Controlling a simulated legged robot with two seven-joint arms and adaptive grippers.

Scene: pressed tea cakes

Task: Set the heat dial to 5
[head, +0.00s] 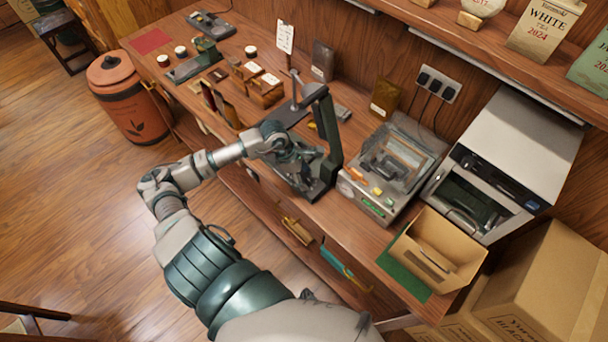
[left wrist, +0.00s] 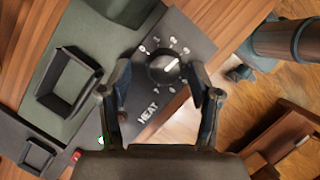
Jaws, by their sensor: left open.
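The heat dial (left wrist: 160,70) is a round black knob on a dark plate (left wrist: 205,44) marked HEAT, in the left wrist view. A white pointer mark on it points to the upper right of the picture; the small numbers around it are too small to read surely. My left gripper (left wrist: 160,82) is open, with one finger on each side of the dial; I cannot tell whether either touches it. In the head view my left gripper (head: 298,158) is at the black upright device (head: 334,135) near the table's front edge, and the dial is hidden there.
A grey-green machine (head: 398,165) stands right of the gripper, with an open cardboard box (head: 440,247) in front of the white oven-like unit (head: 515,150). Small boxes (head: 262,90) and cups crowd the table to the left. Floor lies open beyond the front edge.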

